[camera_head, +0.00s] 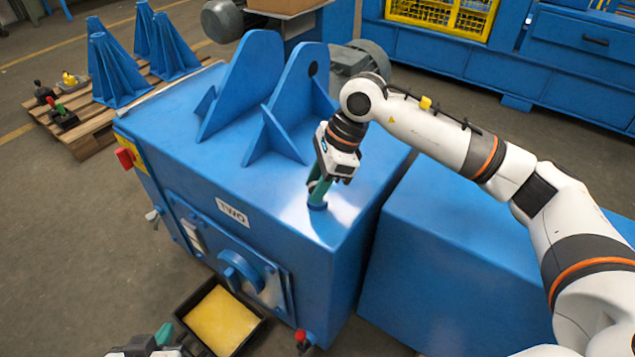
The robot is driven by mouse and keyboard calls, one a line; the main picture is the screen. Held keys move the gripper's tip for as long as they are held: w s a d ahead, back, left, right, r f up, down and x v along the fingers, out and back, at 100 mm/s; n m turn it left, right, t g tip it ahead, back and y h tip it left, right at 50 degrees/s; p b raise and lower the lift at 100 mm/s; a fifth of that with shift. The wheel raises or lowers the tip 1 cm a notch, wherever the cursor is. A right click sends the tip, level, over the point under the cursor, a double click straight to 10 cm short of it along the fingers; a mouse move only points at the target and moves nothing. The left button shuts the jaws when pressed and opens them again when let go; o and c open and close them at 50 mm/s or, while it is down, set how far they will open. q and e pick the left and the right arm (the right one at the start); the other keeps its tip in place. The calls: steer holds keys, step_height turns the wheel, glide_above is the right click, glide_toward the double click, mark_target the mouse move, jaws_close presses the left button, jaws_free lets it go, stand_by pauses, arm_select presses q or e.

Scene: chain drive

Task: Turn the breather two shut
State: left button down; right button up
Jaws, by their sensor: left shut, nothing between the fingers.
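The blue box marked TWO (234,213) stands in the middle. A small round blue fitting, which looks like the breather (317,206), sits on its top near the front right corner. My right gripper (318,192) points down with its teal fingers right at this fitting. The fingers hide most of it, so I cannot tell whether they grip it or which way it is turned. My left gripper (163,336) shows only in part at the bottom edge, shut and empty, low in front of the box and apart from it.
Two upright blue plates (240,85) rise from the box top. A black tray with yellow contents (183,317) lies on the floor in front. A red-knobbed valve (301,336) sticks out at the lower front. A pallet (88,137) with blue stands is at left.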

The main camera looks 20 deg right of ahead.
steer(key=shift+c, duration=0.4)
jaws_close()
steer(key=shift+m, duration=0.3)
steer(key=shift+m+t, duration=0.3)
steer(key=shift+m, duration=0.2)
steer(key=shift+m+t+h, duration=0.3)
steer(key=shift+m+t, duration=0.1)
steer(key=shift+m, duration=0.8)
steer(key=m+t+b, duration=0.1)
steer(key=m, duration=0.2)
steer(key=shift+h, duration=0.3)
arm_select(q)
steer(key=shift+w+d+r+t+h, duration=0.2)
steer(key=shift+w+d+r+t, duration=0.05)
steer(key=shift+w+r+t, duration=0.4)
steer(key=shift+w+d+r+t+h, duration=0.2)
steer(key=shift+w+d+r+t, duration=0.1)
steer(key=shift+w+r+t, duration=0.35)
steer(key=shift+w+d+r+t+h, duration=0.25)
steer(key=shift+w+r+t, duration=0.25)
steer(key=shift+r, duration=0.3)
arm_select(e)
steer(key=shift+m+t+h, duration=0.3)
steer(key=shift+m, duration=0.8)
